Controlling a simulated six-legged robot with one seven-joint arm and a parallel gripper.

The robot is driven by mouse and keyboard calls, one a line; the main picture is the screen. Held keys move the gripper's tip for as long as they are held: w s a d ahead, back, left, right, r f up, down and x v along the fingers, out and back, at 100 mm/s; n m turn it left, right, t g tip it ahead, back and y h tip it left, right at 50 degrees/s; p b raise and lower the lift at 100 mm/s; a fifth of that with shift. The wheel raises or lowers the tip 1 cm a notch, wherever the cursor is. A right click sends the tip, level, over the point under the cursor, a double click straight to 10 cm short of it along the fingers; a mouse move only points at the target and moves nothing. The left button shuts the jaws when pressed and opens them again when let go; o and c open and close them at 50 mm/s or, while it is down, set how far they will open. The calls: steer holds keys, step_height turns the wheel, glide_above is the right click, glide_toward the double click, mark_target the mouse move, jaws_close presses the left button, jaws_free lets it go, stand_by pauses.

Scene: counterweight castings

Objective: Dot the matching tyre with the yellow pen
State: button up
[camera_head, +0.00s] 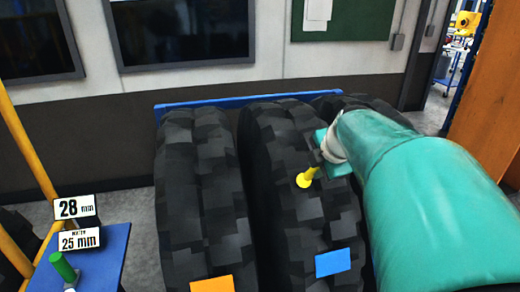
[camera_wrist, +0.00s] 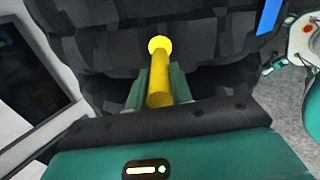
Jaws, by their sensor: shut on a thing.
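My gripper (camera_wrist: 160,92) is shut on the yellow pen (camera_wrist: 158,70); in the head view the pen (camera_head: 305,178) shows at the middle tyre, its round yellow tip over the tread. I cannot tell whether the tip touches the rubber. The middle tyre (camera_head: 290,200) carries a blue tag (camera_head: 333,262) low on its tread. The left tyre (camera_head: 200,190) carries an orange tag (camera_head: 212,284). A third tyre (camera_head: 355,102) is mostly hidden behind my teal arm. No yellow dot shows on the visible treads.
A blue stand (camera_head: 115,255) at the lower left holds a green-topped pen (camera_head: 64,268) and signs reading 28 mm (camera_head: 75,207) and 25 mm (camera_head: 80,240). A yellow rail (camera_head: 22,135) stands beside it. A blue rack bar (camera_head: 185,104) runs behind the tyres, near the wall.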

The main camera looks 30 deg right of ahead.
steer(key=shift+v, duration=1.9)
